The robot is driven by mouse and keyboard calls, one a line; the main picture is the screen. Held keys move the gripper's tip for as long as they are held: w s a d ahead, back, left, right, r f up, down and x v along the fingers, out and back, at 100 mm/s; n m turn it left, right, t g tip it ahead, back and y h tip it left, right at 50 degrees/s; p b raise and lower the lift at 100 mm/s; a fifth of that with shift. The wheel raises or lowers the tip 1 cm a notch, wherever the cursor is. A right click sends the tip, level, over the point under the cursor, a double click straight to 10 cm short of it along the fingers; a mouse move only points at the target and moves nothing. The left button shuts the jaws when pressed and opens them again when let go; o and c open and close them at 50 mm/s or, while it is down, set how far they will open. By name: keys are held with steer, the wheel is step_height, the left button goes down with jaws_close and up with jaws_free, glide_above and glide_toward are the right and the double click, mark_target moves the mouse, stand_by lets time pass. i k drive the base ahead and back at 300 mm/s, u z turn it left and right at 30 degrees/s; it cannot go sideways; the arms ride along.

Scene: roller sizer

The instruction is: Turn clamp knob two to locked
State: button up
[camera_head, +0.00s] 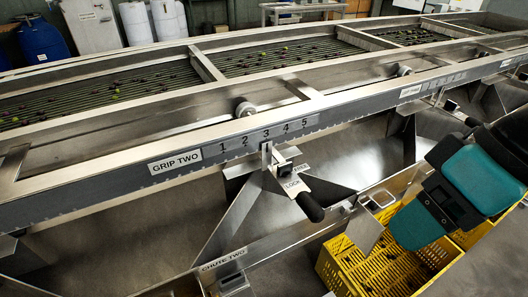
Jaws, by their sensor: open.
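A clamp lever with a black grip (311,207) hangs below the "GRIP TWO" sign (176,162) on the machine's side rail. Its grip points down and to the right. A "LOCK" label (292,187) and a "FREE" label (301,168) sit by its pivot. A small black part (285,168) is beside a metal pointer under the numbered scale (262,137), near the 3. My gripper (432,207), with teal and black parts, is at the right, well apart from the lever. It is open; its fingertips are hard to make out.
A "CHUTE TWO" label (222,260) marks the lower rail. A metal bracket (380,198) stands on that rail between the lever and my gripper. A yellow crate (345,278) is below. Roller beds (280,57) with small fruit lie behind.

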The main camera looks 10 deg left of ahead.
mark_target(284, 170)
steer(key=u, duration=0.9)
steer(key=k, duration=1.2)
steer(key=u, duration=0.25)
steer(key=i, duration=0.75)
steer(key=z, duration=0.1)
